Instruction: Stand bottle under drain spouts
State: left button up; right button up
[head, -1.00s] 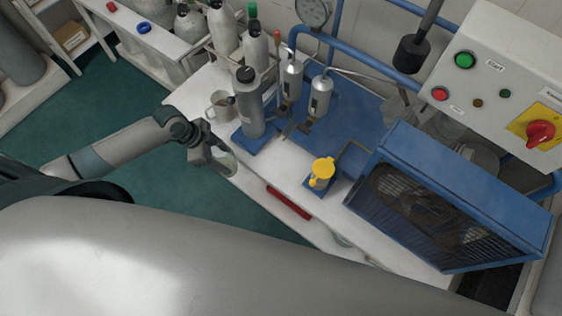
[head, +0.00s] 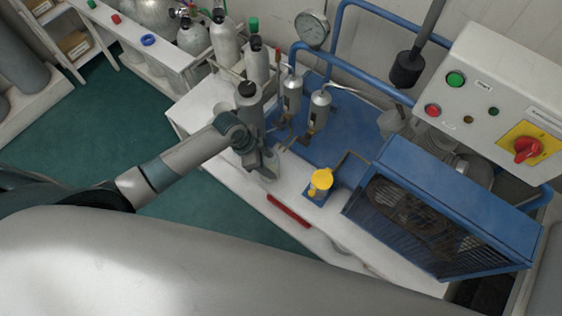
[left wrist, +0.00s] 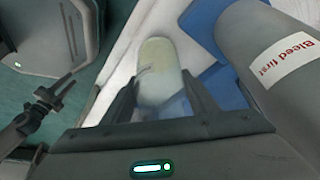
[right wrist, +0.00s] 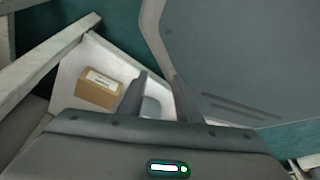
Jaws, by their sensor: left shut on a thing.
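A translucent bottle with pale yellowish contents (left wrist: 158,75) stands between the fingers of my left gripper (left wrist: 158,100), which is shut on it. In the head view my left gripper (head: 266,168) is over the front part of the white bench, and it mostly hides the bottle. Two silver filter bowls (head: 292,95) (head: 318,112) hang on the blue panel, with small drain spouts (head: 308,135) below them. The spouts are just behind and to the right of the gripper. My right gripper (right wrist: 160,85) is open, away from the bench, and not visible in the head view.
A tall grey cylinder (head: 248,98), labelled "Bleed first" in the left wrist view (left wrist: 280,62), stands close beside the left gripper. A yellow-topped item (head: 320,180) sits to the right, before a blue caged unit (head: 445,205).

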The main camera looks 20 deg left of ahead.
dwell(0.3)
